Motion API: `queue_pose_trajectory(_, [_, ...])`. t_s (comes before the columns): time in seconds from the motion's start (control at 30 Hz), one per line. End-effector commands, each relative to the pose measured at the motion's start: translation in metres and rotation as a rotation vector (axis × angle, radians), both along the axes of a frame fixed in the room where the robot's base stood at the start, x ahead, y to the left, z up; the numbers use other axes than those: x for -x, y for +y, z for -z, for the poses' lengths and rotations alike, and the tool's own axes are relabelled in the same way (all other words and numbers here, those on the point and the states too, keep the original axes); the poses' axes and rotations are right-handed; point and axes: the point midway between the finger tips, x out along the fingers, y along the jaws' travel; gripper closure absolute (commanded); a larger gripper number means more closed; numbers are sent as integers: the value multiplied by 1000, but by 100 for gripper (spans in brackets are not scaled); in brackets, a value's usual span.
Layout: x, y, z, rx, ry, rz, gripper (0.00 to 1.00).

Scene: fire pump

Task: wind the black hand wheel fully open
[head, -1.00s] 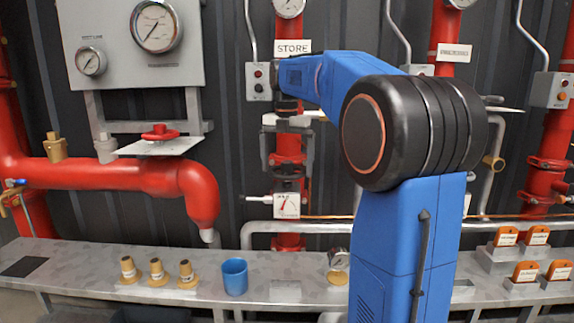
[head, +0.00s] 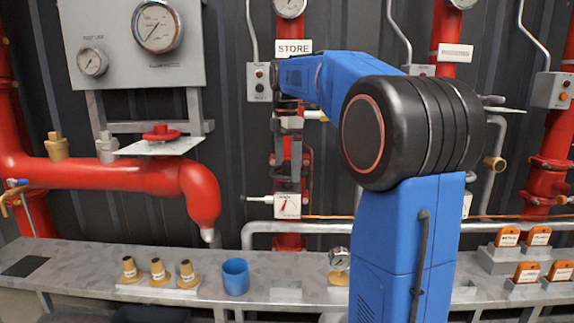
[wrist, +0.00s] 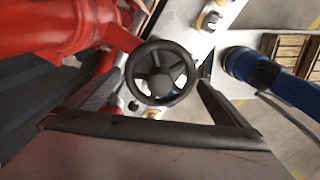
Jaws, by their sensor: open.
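The black hand wheel (wrist: 161,72) is a round, spoked wheel seen from above in the wrist view. My gripper (wrist: 163,78) is open, with one dark finger at each side of the wheel. The fingertips appear close to the wheel's rim, but I cannot tell whether they touch it. In the head view my gripper (head: 288,150) points down in front of the red pipe under the STORE sign. I cannot make out the wheel clearly there behind the fingers.
A white dial plate (head: 287,206) sits just below my gripper on the same pipe. The grey bench (head: 75,255) holds a blue cup (head: 235,277), brass fittings (head: 158,270) and a small gauge (head: 339,259).

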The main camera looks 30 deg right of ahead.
Motion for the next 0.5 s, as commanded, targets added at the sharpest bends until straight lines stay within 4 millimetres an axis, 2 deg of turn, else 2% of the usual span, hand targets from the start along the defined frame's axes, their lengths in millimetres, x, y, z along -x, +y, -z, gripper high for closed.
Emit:
queue_pose_trajectory(0.2, [-1,0,0,0,0,214,0])
queue_pose_trajectory(0.5, [-1,0,0,0,0,352,0])
